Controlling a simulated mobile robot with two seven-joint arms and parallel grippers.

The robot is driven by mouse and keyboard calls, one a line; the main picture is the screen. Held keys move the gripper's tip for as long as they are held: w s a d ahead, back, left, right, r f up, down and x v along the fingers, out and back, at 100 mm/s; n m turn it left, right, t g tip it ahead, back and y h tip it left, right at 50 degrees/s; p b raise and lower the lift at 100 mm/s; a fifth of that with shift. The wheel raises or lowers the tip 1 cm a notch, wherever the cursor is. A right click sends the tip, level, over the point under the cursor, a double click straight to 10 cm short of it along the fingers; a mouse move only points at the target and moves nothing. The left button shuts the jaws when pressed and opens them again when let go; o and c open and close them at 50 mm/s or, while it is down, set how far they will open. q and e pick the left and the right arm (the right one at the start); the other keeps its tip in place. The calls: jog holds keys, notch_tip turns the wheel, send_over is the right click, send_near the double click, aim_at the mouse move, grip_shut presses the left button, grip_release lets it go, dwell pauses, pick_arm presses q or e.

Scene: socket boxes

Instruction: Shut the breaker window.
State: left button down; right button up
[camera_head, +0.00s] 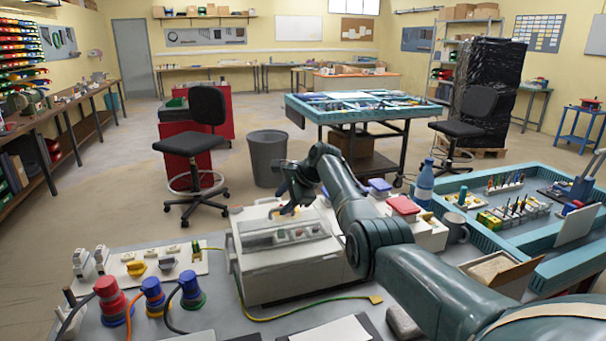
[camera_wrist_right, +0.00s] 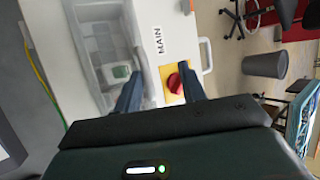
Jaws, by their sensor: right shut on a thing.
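The breaker box (camera_head: 258,270) is a pale box standing on the grey bench in the head view. Its clear breaker window (camera_head: 285,236) is on its upper front, with small switches visible behind it. In the wrist view the window (camera_wrist_right: 92,38) is at the left, beside the "MAIN" label and a red knob (camera_wrist_right: 173,83) on a yellow plate. My right gripper (camera_head: 290,205) is over the top of the box. Its fingers (camera_wrist_right: 160,80) stand apart across the window's edge strip, shut on the window; the exact contact is hard to see. My left gripper is out of view.
Red and blue plugs (camera_head: 112,300) with cables stand at the front left, beside a socket strip (camera_head: 160,263). A yellow-green cable (camera_head: 300,316) runs in front of the box. A blue bottle (camera_head: 424,183), a mug (camera_head: 455,228) and a blue tray (camera_head: 556,270) are at the right.

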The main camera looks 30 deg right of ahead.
jog(key=b+v, duration=0.1)
jog(key=v, duration=1)
jog(key=shift+r, duration=0.25)
jog(key=shift+s+f, duration=0.1)
jog(key=shift+s, duration=0.05)
